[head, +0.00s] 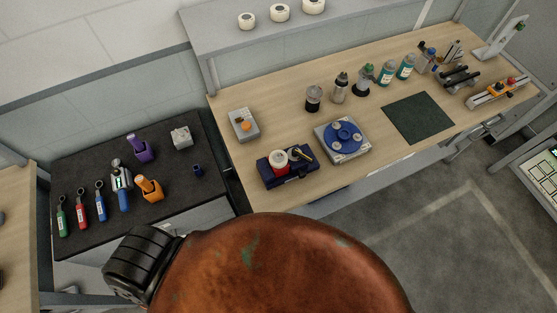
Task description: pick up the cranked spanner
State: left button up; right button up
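On the dark-topped bench at the left, several tools with ring-like upper ends lie side by side: a green-handled tool (62,218), a red-handled tool (81,213) and a blue-handled tool (100,203). A larger blue and grey tool (121,188) lies to their right. I cannot tell which, if any, is the cranked spanner; the bends are too small to make out. Neither of my grippers is in the head view, and the bottom middle of the view is blocked close to the camera.
Purple (140,149) and orange (151,189) tools stand on the dark bench (185,205). The wooden workbench (225,165) holds a navy case (287,178), a blue round fixture (343,135), bottles (387,74) and a dark mat (418,117).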

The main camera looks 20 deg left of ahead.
aim_at(80, 208)
jog(key=u, duration=2.9)
